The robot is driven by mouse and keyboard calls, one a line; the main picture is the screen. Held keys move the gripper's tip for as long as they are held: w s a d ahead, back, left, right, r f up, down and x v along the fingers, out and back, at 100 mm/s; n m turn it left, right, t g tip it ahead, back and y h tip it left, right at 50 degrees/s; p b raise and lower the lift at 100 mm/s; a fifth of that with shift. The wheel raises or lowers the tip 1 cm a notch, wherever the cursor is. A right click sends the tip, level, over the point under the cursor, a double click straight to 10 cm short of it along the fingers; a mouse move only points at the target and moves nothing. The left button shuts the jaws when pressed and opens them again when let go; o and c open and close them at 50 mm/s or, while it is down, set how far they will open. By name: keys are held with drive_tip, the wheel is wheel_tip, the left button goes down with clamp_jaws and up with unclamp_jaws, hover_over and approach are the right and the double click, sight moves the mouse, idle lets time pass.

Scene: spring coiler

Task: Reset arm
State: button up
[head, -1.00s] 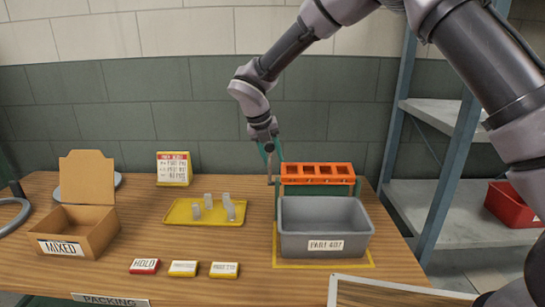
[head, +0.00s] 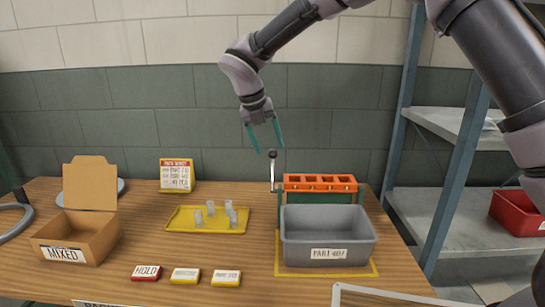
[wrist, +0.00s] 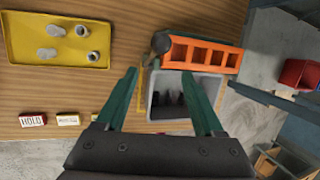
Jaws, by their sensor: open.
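My gripper (head: 265,138) is open and empty, with its two teal fingers spread above the back of the bench. In the wrist view its fingers (wrist: 165,105) show on either side of the grey bin's left part. Below it stands the spring coiler with an orange slotted top (head: 320,182) and a crank handle (head: 272,166) with a dark knob at its left. The handle stands upright, and the gripper is above it and apart from it. The orange top also shows in the wrist view (wrist: 203,44).
A grey bin (head: 327,253) labelled PART 407 stands before the coiler. A yellow tray (head: 183,227) holds several small grey parts. A cardboard box (head: 65,254) labelled MIXED, a sign (head: 177,175) and label blocks, including HOLD (head: 146,273), are on the bench. A shelf (head: 450,215) stands right.

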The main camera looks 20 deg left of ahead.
drive_tip(key=shift+v, duration=1.1)
drive_tip(key=d+r+m+y, duration=0.1)
drive_tip(key=d+r+m, duration=0.45)
drive_tip(key=d, duration=0.35)
drive_tip(key=d+r+m, duration=0.4)
drive_tip(key=d+m, duration=0.3)
drive_tip(key=d, duration=0.2)
drive_tip(key=d+r+m+y, duration=0.1)
drive_tip(key=d+r+m, duration=0.4)
drive_tip(key=d+m, duration=0.3)
drive_tip(key=s+d+m+t+y, duration=0.1)
drive_tip(key=s+d+m, duration=0.6)
drive_tip(key=d+m, duration=0.3)
drive_tip(key=s+d+r+m+t+y, duration=0.1)
drive_tip(key=s+d+m+t, duration=0.1)
drive_tip(key=s+d+m, duration=0.5)
drive_tip(key=shift+d+m+t, duration=0.3)
drive_tip(key=shift+d+m, duration=1.2)
drive_tip(key=shift+m, duration=1.65)
drive_tip(key=shift+s, duration=0.1)
